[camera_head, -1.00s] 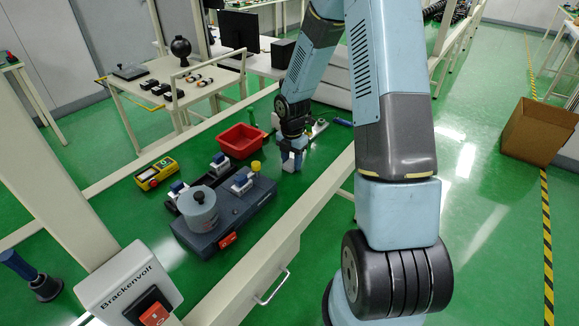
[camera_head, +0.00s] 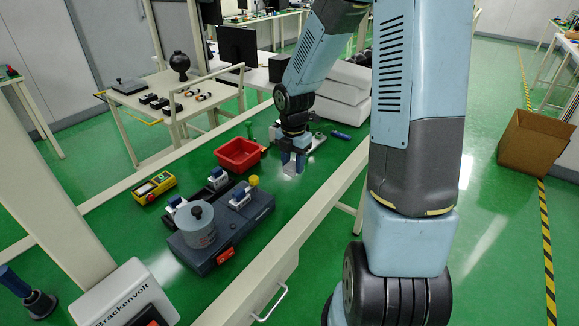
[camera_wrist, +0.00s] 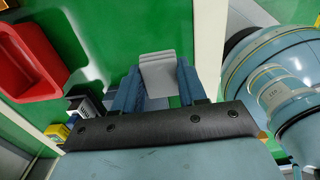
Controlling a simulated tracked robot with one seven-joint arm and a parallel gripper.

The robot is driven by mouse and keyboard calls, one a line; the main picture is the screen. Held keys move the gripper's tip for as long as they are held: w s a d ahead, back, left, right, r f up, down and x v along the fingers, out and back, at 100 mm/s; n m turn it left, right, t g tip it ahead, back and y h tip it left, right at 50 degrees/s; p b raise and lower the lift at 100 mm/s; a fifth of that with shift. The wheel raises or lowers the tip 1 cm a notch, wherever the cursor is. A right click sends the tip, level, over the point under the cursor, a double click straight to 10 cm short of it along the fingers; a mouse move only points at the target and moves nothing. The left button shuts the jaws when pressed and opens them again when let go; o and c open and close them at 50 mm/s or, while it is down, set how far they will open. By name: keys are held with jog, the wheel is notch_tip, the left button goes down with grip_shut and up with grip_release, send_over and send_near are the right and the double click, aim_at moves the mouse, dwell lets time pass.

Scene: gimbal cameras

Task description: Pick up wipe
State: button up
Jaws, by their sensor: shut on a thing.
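The wipe (camera_head: 292,169) is a small pale grey, folded-looking piece between the blue fingers of my gripper (camera_head: 292,158). In the wrist view the wipe (camera_wrist: 158,68) shows as stacked grey layers between the two fingers of my gripper (camera_wrist: 155,88). My gripper is shut on it and points down over the green bench top. I cannot tell whether the wipe's lower edge touches the bench.
A red bin (camera_head: 240,155) stands left of my gripper. The dark device with a grey cylinder (camera_head: 198,228) is nearer, and a yellow box (camera_head: 155,187) is further left. A blue-handled tool (camera_head: 341,135) lies behind right.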

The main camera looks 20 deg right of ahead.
jog(key=s+a+r, duration=0.1)
jog(key=s+r, duration=0.2)
jog(key=s, duration=0.4)
jog(key=shift+s+a+r, duration=0.15)
jog(key=shift+s+r, duration=0.05)
jog(key=shift+s, duration=0.15)
